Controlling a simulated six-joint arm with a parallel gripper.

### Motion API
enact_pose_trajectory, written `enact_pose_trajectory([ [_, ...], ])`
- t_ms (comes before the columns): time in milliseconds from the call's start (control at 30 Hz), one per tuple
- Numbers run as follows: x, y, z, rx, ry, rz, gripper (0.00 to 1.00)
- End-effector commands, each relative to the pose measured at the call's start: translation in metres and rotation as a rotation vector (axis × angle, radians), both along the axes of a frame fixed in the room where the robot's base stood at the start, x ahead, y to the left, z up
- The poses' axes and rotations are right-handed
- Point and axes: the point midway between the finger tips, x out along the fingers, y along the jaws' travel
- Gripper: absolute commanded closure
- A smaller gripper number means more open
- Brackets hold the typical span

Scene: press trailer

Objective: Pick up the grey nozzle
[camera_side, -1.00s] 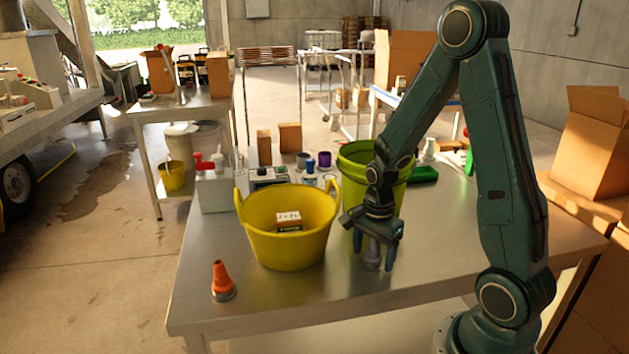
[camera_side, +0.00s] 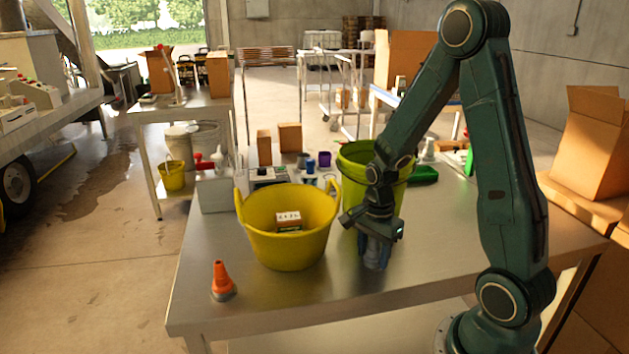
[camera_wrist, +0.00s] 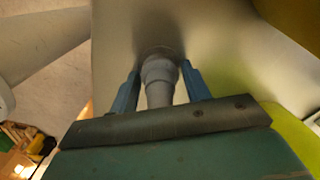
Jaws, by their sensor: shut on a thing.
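The grey nozzle (camera_wrist: 160,80) stands between the two blue fingers of my gripper (camera_wrist: 160,92) in the wrist view. In the side view my gripper (camera_side: 375,256) points down at the table in front of the green bucket, shut on the nozzle. The fingers and hand hide most of the nozzle there. The nozzle looks upright and at table level; whether its base touches the table is hard to tell.
A yellow tub (camera_side: 287,248) with a small box (camera_side: 289,222) inside stands just left of my gripper. The green bucket (camera_side: 408,205) is close behind it. An orange nozzle (camera_side: 221,280) stands at the front left. The metal table (camera_side: 300,308) is clear in front.

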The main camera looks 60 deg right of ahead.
Motion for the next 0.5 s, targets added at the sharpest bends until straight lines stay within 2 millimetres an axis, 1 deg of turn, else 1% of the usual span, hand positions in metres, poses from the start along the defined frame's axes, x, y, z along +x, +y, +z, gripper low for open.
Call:
enact_pose_trajectory([
  [33, 0.0, 0.0, 0.001, 0.0, 0.001, 0.0, 0.78],
  [67, 0.0, 0.0, 0.001, 0.0, 0.001, 0.0, 0.83],
  [100, 0.0, 0.0, 0.002, 0.0, 0.001, 0.0, 0.89],
  [133, 0.0, 0.0, 0.003, 0.0, 0.001, 0.0, 0.9],
  [200, 0.0, 0.0, 0.007, 0.0, -0.001, 0.0, 1.0],
  [367, 0.001, 0.0, 0.02, -0.002, -0.003, 0.0, 1.0],
  [500, 0.001, -0.001, 0.037, -0.002, -0.005, 0.0, 1.0],
])
